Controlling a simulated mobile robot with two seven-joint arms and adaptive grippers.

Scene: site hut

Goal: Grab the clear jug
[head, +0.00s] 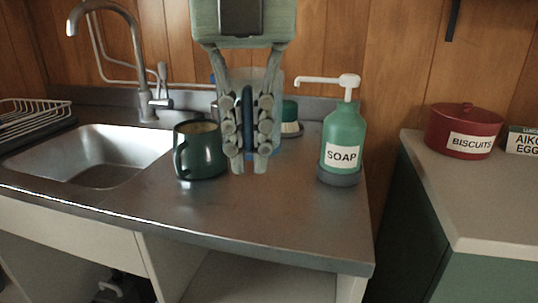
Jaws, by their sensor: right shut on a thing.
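The clear jug (278,88) is a pale see-through vessel at the back of the steel counter, mostly hidden behind my right gripper. A dark blue upright bar, which looks like its handle, is between the fingers. My right gripper (248,164) points down from the top middle, its fingers shut on this bar. I cannot tell whether the jug's base touches the counter. My left gripper is not in view.
A dark green mug (203,152) stands just left of the gripper, and a green soap dispenser (343,138) stands right. A green-topped item (290,118) is behind. The sink (95,155) and tap (143,75) are left. The front counter is clear. A red biscuit tin (463,132) is far right.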

